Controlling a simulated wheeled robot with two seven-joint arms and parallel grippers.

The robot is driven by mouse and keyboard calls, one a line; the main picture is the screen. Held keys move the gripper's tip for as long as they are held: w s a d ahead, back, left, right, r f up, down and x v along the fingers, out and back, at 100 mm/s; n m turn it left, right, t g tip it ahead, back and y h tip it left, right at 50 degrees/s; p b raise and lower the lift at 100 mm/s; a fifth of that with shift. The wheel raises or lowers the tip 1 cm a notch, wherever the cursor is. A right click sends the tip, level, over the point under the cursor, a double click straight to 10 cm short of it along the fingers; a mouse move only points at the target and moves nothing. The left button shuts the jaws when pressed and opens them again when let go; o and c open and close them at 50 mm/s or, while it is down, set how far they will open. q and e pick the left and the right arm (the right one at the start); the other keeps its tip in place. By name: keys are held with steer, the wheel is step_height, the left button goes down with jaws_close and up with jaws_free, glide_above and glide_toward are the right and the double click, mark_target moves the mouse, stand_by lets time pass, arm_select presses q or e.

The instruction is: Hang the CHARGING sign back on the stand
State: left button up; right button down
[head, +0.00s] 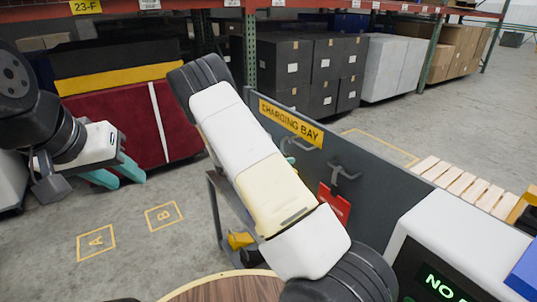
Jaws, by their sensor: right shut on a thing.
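The yellow CHARGING BAY sign (291,122) lies along the top of a grey upright panel (385,185). A red plate with pale marks (335,205) is low against the panel, partly behind my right arm; I cannot read it. Two grey hooks stick out from the panel, the nearer one (343,172) in full view. My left gripper (120,174) is open and empty above the floor at the left, well away from the panel. My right arm crosses the middle. Only a teal bit of my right gripper (287,144) seems to show by the farther hook; what it holds is hidden.
A white machine (430,240) with a lit NO display stands at the lower right. A round wooden top (225,290) is at the bottom edge. A yellow object (240,240) sits low beside a dark metal frame. Floor squares A and B are clear.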

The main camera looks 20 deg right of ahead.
steer(key=shift+w+d, duration=0.35)
steer(key=shift+d, duration=0.65)
steer(key=shift+w+d, duration=0.35)
steer(key=shift+d, duration=0.6)
steer(key=shift+w+d, duration=0.35)
steer(key=shift+d, duration=0.65)
steer(key=shift+f, duration=1.45)
